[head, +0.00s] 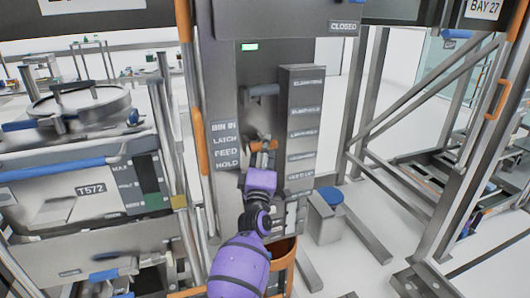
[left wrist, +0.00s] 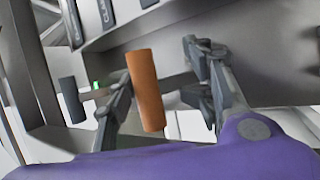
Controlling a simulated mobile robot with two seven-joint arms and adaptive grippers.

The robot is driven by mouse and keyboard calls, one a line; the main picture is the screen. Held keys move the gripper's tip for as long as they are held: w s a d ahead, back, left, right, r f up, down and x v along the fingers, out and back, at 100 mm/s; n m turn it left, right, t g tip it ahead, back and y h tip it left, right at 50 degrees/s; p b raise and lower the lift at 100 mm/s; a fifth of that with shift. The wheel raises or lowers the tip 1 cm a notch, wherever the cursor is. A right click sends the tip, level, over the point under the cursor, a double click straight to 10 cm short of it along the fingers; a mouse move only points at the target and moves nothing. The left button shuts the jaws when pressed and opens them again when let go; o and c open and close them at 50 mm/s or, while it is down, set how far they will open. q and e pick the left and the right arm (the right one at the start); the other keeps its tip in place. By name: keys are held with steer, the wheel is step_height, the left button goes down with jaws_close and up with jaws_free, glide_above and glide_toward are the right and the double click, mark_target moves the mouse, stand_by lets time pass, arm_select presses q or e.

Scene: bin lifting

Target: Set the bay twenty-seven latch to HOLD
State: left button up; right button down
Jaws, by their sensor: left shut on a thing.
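The bay twenty-seven latch has an orange handle (head: 264,145) in the recess of the grey post. In the head view it sits about level with the LATCH and FEED lines of the label plate (head: 226,146), above the HOLD line. My left gripper (head: 262,152), on the purple arm, is at this handle and shut on it; its fingers partly hide the handle. In the left wrist view the orange handle (left wrist: 147,90) stands tilted between the two fingers (left wrist: 160,92). My right gripper is not in view.
A dark grey lever (head: 263,90) sits above in the same recess, below a green light (head: 249,47). A column of labels (head: 301,135) runs along the right side. A bin marked T572 (head: 90,190) stands left. An orange-rimmed round container (head: 283,262) is below.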

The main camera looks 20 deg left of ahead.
arm_select(q)
steer(key=r, duration=0.3)
steer(key=shift+a, duration=0.25)
steer(key=shift+c, duration=0.4)
steer(key=shift+s+f, duration=0.2)
steer(key=shift+s, duration=0.1)
steer(key=shift+d+f, duration=0.15)
steer(key=shift+f, duration=0.25)
steer(key=shift+s+f, duration=0.2)
steer(key=shift+s, duration=0.05)
steer(key=v, duration=1.1)
steer(key=shift+d, duration=0.1)
